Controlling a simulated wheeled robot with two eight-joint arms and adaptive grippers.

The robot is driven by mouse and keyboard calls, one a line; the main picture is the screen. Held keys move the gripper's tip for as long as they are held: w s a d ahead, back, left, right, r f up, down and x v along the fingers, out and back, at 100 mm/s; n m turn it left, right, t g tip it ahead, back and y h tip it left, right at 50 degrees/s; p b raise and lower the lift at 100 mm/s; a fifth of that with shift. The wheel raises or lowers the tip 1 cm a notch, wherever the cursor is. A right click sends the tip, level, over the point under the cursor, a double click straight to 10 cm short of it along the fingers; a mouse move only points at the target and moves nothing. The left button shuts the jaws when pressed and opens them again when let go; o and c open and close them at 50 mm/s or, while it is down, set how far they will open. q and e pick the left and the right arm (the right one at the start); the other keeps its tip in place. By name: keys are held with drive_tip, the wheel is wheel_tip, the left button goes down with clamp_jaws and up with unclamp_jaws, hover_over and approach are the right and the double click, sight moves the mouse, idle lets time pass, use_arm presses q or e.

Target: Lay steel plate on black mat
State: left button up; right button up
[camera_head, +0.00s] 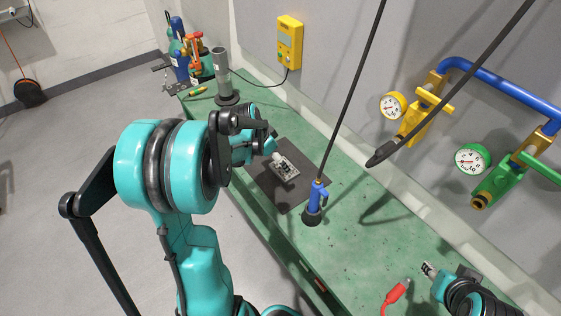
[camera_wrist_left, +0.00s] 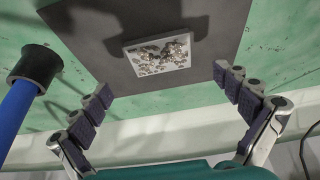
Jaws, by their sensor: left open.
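The steel plate (camera_head: 287,169), a small light-grey rectangle with a rough, speckled surface, lies on the black mat (camera_head: 308,153) on the green bench. In the left wrist view the plate (camera_wrist_left: 158,57) rests on the dark mat (camera_wrist_left: 110,20), apart from the fingers. My left gripper (camera_head: 275,150) is over the mat beside the plate, partly hidden by its own arm. In the left wrist view its fingers (camera_wrist_left: 163,82) are spread wide with nothing between them. My right gripper (camera_head: 430,270) is at the lower right over the bench; its opening is too small to judge.
A blue torch in a black holder (camera_head: 312,217) stands close by the mat, with a dark hose rising from it. A grey tube on a round base (camera_head: 222,80) stands beyond the mat. A red-handled tool (camera_head: 396,294) lies near my right gripper. Pipes with gauges line the wall.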

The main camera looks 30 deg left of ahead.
use_arm(q)
drive_tip(key=p+v, duration=0.1)
drive_tip(key=v, duration=0.4)
drive_tip(key=shift+s+r, duration=0.1)
drive_tip(key=shift+r, duration=0.15)
use_arm(e)
drive_tip(key=shift+r, duration=0.8)
